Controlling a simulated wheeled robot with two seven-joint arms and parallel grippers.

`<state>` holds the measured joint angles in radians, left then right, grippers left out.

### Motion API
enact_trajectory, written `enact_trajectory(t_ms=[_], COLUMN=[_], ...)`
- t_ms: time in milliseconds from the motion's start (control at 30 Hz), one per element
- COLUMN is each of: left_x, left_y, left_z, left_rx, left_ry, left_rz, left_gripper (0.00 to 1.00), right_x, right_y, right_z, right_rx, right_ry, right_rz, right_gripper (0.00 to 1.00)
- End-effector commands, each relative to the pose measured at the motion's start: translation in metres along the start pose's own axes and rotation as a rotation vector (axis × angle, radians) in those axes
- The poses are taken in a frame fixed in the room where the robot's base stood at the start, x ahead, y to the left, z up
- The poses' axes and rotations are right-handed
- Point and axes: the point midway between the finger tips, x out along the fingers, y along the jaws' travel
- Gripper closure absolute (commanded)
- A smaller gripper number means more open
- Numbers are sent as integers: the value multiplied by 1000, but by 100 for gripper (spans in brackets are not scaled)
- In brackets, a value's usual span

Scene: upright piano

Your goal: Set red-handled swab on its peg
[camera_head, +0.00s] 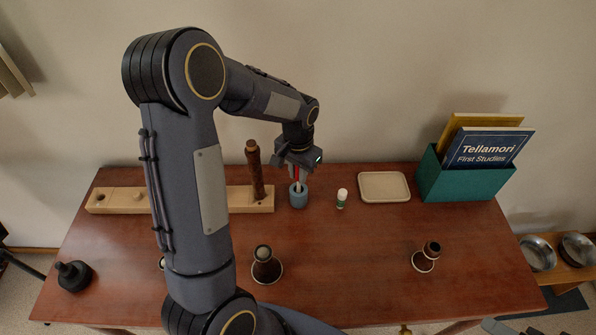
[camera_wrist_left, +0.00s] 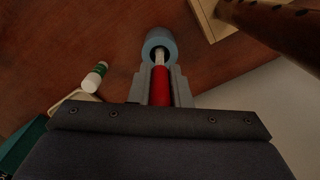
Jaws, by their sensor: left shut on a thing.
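My left gripper (camera_head: 297,170) is shut on the red handle of the swab (camera_head: 296,175). It points down above a small blue cup (camera_head: 299,200) on the table. In the left wrist view the red handle (camera_wrist_left: 160,88) sits between the two fingers, and its pale lower end runs to the mouth of the blue cup (camera_wrist_left: 153,37). How deep the tip is in the cup cannot be told. A long wooden block (camera_head: 240,203) with a hole at its left end carries a brown wooden pipe (camera_head: 254,172). My arm hides the block's middle. My right gripper is not in view.
A teal book box (camera_head: 465,182) stands at the back right. Dark flared pieces (camera_head: 265,266) (camera_head: 426,257) stand on the front half. A black piece (camera_head: 73,275) is at left.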

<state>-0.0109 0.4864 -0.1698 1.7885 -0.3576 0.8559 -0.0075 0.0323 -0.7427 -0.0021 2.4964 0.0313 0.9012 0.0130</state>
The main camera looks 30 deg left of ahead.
Motion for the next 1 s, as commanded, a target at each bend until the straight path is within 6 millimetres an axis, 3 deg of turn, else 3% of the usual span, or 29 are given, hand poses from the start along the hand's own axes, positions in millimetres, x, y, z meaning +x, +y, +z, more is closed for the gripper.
enact_trajectory(t_ms=[867, 900, 1000], left_x=[10, 10, 10], left_y=[0, 0, 0], left_z=[0, 0, 0], left_rx=[0, 0, 0], left_ry=[0, 0, 0], left_rz=[0, 0, 0], left_gripper=[100, 82, 69], right_x=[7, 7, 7], right_y=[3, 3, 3], right_z=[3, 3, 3], right_rx=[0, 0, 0], right_ry=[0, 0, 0], right_rz=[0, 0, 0], right_gripper=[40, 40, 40])
